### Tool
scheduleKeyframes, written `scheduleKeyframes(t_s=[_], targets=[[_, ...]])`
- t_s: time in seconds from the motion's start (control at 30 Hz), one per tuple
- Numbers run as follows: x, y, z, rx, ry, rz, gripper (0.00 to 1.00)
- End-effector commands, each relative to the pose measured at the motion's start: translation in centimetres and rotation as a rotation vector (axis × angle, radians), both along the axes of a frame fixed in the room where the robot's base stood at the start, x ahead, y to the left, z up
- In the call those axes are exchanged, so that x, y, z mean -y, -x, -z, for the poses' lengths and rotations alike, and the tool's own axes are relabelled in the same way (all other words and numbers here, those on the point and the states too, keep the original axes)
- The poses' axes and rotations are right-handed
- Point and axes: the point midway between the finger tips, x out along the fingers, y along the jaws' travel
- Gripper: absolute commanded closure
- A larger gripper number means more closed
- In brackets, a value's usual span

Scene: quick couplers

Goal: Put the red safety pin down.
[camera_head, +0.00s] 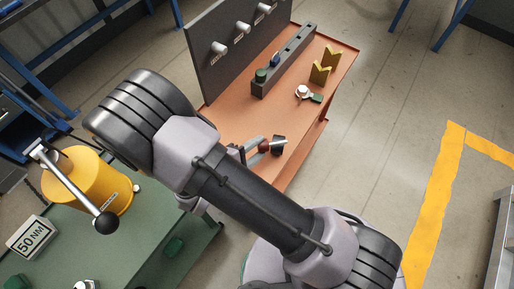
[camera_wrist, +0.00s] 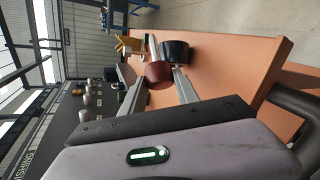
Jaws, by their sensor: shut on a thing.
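My gripper (camera_wrist: 160,80) is shut on the red safety pin (camera_wrist: 158,74), with the dark red head between the two fingers. Its pale shaft points away from the gripper in the wrist view. A black cup-like piece (camera_wrist: 175,51) is just beside the pin, at the front part of the orange bench (camera_head: 228,122). I cannot tell whether the pin touches the black piece or the bench top.
A dark rail (camera_head: 290,62) with a green and a blue coupler stands farther back on the bench. Yellow V-blocks (camera_head: 321,72) and a small silver-and-green part (camera_head: 304,92) are near the right edge. A dark upright panel (camera_head: 237,40) with pegs borders the left. Bare bench lies between.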

Motion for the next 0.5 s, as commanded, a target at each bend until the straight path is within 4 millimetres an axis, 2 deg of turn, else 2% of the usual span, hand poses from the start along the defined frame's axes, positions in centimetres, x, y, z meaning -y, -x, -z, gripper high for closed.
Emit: scheduleKeyframes(t_s=[0.37, 0.4, 0.5], targets=[[0.02, -0.01, 1.08, 0.000, 0.000, 0.000, 1.00], [0.02, -0.01, 0.98, 0.000, 0.000, 0.000, 0.57], [0.03, -0.02, 0.91, 0.000, 0.000, 0.000, 0.41]])
